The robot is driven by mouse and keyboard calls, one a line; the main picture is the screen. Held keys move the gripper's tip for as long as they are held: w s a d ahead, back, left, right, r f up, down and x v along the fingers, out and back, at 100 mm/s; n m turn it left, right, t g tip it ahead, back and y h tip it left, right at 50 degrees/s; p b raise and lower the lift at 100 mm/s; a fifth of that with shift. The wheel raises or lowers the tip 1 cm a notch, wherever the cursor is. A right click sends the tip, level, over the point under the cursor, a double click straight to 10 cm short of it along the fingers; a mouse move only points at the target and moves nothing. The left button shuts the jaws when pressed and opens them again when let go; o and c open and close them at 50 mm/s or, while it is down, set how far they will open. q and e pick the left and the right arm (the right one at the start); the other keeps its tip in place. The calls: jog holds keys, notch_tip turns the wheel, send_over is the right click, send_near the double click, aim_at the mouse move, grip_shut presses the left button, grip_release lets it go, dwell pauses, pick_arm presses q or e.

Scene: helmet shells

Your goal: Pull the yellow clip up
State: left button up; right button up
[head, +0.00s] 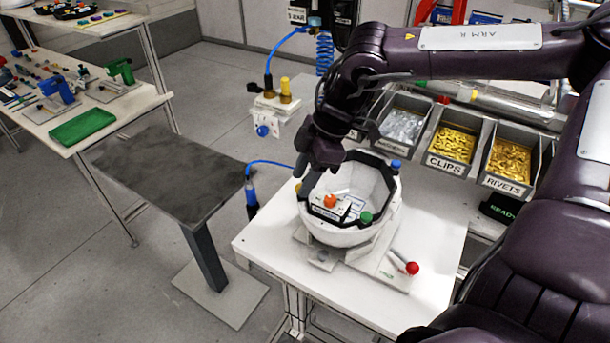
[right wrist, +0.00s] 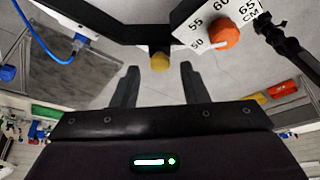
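The white helmet shell (head: 345,237) sits open side up in a holder on the white table. The yellow clip (right wrist: 159,62) shows in the right wrist view on the shell's black rim, just beyond and between my right fingertips. In the head view my gripper mostly hides this clip. My right gripper (head: 304,182) is over the left rim of the shell, pointing down. In the right wrist view its two fingers (right wrist: 158,78) are spread apart with nothing held between them. My left gripper is not in view.
An orange knob (head: 330,200) with a size scale, a green clip (head: 366,217) and a blue clip (head: 396,165) are on the shell. A red-knobbed lever (head: 412,268) stands in front. Bins of clips (head: 449,162) and rivets (head: 502,185) lie behind. A blue hose hangs left.

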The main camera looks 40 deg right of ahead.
jog(key=shift+d+r, duration=0.1)
jog(key=shift+r, duration=0.05)
jog(key=b+v, duration=0.2)
jog(key=v, duration=0.5)
jog(key=shift+r, duration=0.2)
jog(key=shift+s+f, duration=0.1)
dwell(0.4)
